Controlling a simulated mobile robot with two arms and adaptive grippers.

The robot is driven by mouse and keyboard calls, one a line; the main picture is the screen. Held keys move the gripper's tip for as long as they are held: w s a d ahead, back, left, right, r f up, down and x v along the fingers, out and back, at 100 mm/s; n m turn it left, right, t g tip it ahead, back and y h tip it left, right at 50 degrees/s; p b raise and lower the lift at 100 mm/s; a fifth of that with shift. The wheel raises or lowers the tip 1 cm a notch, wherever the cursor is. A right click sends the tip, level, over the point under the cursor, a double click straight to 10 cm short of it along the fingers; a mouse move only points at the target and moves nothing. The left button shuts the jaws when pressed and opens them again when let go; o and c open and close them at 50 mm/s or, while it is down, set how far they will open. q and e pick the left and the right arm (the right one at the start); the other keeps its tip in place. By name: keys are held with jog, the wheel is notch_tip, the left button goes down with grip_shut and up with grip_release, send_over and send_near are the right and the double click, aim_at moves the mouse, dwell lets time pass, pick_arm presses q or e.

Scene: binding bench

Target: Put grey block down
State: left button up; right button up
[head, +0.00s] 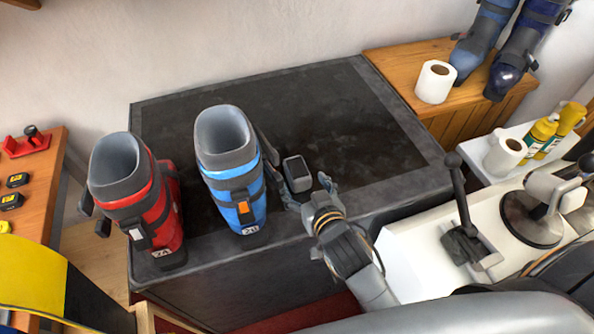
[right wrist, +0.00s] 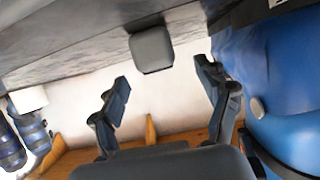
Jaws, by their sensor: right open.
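The grey block (head: 297,173) stands on the dark bench top (head: 340,110), just right of the blue ski boot (head: 232,170). My right gripper (head: 305,190) is open at the near side of the block, fingers pointing towards it. In the right wrist view the block (right wrist: 151,50) is beyond the two spread fingertips (right wrist: 161,75), with a gap between, and appears to rest on the bench surface. The blue boot (right wrist: 285,70) is close beside one finger there. My left gripper is not in view.
A red ski boot (head: 145,200) stands left of the blue one. The bench's back and right parts are clear. A white roll (head: 435,82) and dark blue boots (head: 490,45) stand on a wooden bench at right. A lever (head: 460,195) rises at the near right.

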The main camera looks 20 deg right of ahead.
aim_at(299, 172)
jog(key=shift+w, duration=0.35)
jog(key=x, duration=0.2)
jog(key=p+x, duration=0.1)
jog(key=x, duration=0.1)
jog(key=shift+w+d+r+p, duration=0.1)
jog(key=shift+w+d+p, duration=0.1)
jog(key=shift+w+p, duration=0.15)
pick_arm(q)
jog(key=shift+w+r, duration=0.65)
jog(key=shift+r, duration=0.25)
pick_arm(e)
jog(key=shift+s, duration=0.1)
jog(key=c, duration=0.3)
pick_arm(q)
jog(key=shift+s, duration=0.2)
pick_arm(e)
jog(key=shift+r, duration=0.1)
jog(key=c, duration=1.2)
